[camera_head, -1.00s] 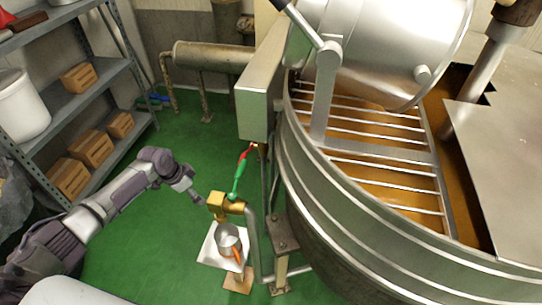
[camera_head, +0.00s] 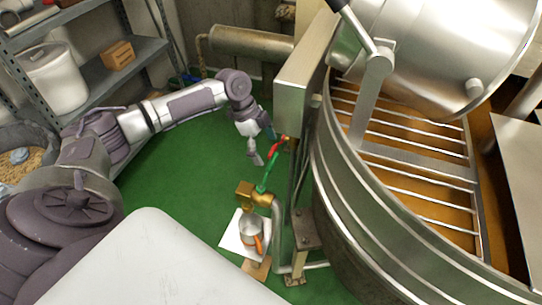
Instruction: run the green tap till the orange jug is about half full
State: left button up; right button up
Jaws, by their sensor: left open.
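The green tap (camera_head: 269,170) is a brass body with a green lever that slants up and to the right, at the kettle's left side. The orange jug (camera_head: 250,229) looks like a small metal pot with an orange handle and stands upright just below the brass spout. Its fill level cannot be made out, and no stream shows. My left gripper (camera_head: 264,146) is open, with its fingers pointing down just above and left of the green lever's upper end, near a red handle (camera_head: 279,147). I cannot tell whether it touches either. My right gripper is out of view.
The jug rests on a white plate (camera_head: 231,239) on a low stand. The large steel kettle (camera_head: 350,215) with its grid fills the right. A grey box (camera_head: 303,75) is close above the gripper. Shelving (camera_head: 95,85) stands at the left. Green floor between is clear.

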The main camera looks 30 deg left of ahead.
aim_at(271, 161)
pick_arm(q)
jog(key=shift+x, duration=2.05)
jog(key=c, duration=1.7)
